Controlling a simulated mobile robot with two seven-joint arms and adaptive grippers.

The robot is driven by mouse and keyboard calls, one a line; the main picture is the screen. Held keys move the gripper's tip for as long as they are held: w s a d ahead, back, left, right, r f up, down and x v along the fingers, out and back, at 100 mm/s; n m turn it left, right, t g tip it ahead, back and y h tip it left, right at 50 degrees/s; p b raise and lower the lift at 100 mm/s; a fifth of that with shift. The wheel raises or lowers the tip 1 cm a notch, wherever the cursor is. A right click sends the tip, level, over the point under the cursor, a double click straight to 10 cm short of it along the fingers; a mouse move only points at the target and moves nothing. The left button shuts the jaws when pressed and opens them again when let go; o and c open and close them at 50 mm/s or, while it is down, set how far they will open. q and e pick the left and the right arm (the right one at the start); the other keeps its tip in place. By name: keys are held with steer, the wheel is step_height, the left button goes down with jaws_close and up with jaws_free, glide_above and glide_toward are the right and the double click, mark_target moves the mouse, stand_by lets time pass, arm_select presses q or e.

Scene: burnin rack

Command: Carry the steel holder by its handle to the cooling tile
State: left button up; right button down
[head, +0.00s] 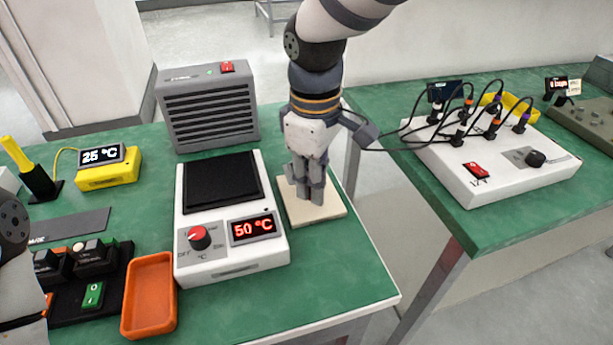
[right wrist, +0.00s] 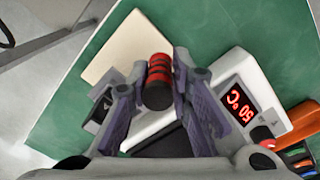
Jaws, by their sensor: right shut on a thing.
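The cooling tile, a beige square plate (head: 330,210), lies on the green bench just right of the white heater. It also shows in the right wrist view (right wrist: 122,48). My right gripper (head: 317,190) points down over the tile in the head view. In the right wrist view, my right gripper (right wrist: 165,85) is shut on a red and black banded cylinder (right wrist: 159,80), which looks like the holder's handle. The steel body of the holder is hidden, so I cannot tell whether it touches the tile. My left gripper is out of view.
The white heater (head: 258,262) reads 50 °C and its black plate (head: 222,182) is bare. A grey fan box (head: 208,105) stands behind it. An orange tray (head: 150,295) lies front left. A gap separates this bench from the right bench with its cabled white box (head: 505,175).

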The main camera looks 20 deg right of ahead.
steer(key=shift+w+d+f, duration=0.15)
steer(key=shift+w+f, duration=0.05)
steer(key=shift+f, duration=0.75)
steer(key=shift+w+d+f, duration=0.1)
steer(key=shift+w+f, duration=0.1)
steer(key=shift+f, duration=0.75)
steer(key=shift+f, duration=0.15)
steer(key=c, duration=1.5)
jaws_free()
steer(key=shift+o, duration=0.2)
steer(key=r, duration=1.2)
steer(key=shift+s+a+r+p, duration=0.15)
steer(key=shift+s+p, duration=0.1)
steer(key=shift+p, duration=0.05)
